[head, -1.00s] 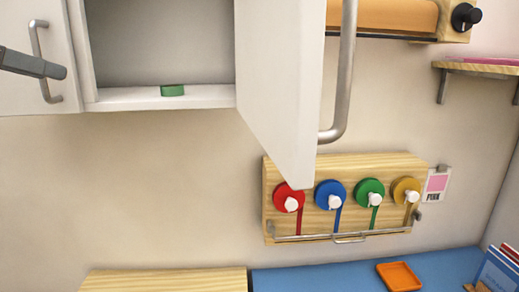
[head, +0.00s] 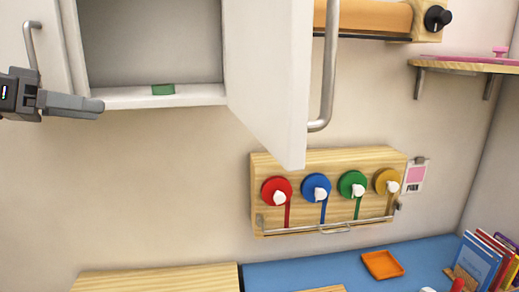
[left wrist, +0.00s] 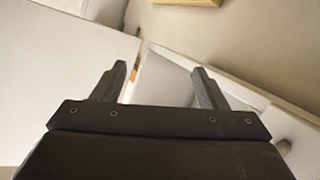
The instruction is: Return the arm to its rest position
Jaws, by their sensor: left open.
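My left gripper (head: 75,104) is at the left edge of the head view, in front of the white wall cabinet's lower left part. In the left wrist view its two fingers (left wrist: 160,85) stand apart with nothing between them. My right gripper does not show.
A wooden rack (head: 330,170) with red, blue, green and yellow reels hangs on the wall. Below are a blue surface (head: 310,268), an orange tray (head: 382,264) and upright books (head: 480,260). The open door juts out; the wall below the cabinet is clear.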

